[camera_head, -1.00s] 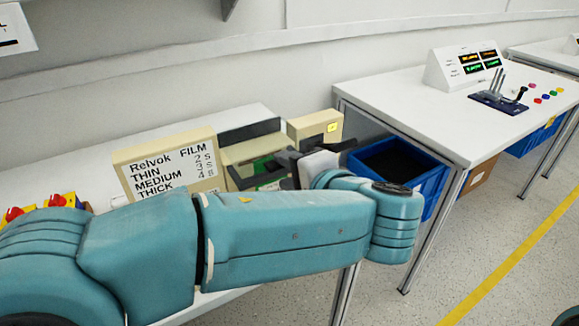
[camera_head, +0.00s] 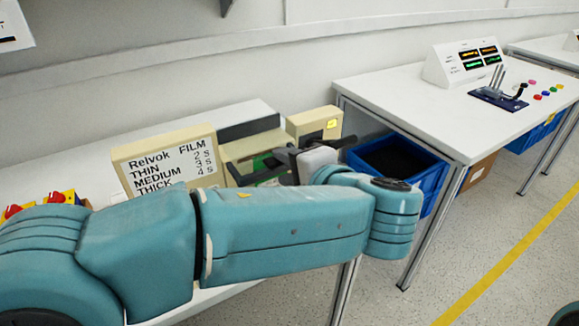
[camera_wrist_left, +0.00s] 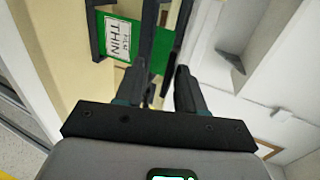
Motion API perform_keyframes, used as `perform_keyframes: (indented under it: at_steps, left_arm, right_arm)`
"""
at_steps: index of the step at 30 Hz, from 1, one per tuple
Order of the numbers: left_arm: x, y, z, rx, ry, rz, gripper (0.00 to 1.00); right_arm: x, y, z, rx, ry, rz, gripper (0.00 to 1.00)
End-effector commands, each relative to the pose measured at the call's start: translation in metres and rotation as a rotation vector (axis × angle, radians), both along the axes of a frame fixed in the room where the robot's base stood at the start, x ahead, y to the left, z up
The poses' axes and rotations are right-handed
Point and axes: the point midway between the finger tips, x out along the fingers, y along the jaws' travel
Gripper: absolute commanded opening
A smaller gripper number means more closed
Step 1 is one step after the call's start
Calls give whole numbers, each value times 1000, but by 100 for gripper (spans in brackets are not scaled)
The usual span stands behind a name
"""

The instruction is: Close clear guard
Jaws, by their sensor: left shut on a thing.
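A beige machine (camera_head: 235,150) stands on the left white table. Its green panel with a white label (camera_wrist_left: 118,40) reading THIN shows in the left wrist view. A dark bar (camera_wrist_left: 148,35), which looks like an edge of the clear guard, runs past the green panel. The clear sheet itself is hard to make out. My left gripper (camera_head: 290,160) is at the machine's front, and its fingers (camera_wrist_left: 160,80) are shut on what appears to be this bar. The fingertips partly hide the contact. My right gripper is out of view.
A sign (camera_head: 168,162) listing film thicknesses stands left of the machine. A beige box (camera_head: 315,122) with a yellow mark stands at its right. A blue bin (camera_head: 425,180) sits under the right table (camera_head: 400,90). Red and yellow controls (camera_head: 55,198) are at far left.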

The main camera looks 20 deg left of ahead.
Motion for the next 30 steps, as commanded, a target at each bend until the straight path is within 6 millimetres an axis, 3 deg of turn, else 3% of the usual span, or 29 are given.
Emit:
perform_keyframes:
  at_steps: [1, 30]
  left_arm:
    - [-1, 0, -7, -3, 18, 3, 21]
    - [-1, -2, -1, -2, 17, 2, 21]
  right_arm:
    - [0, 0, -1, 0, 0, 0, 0]
    - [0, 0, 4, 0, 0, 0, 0]
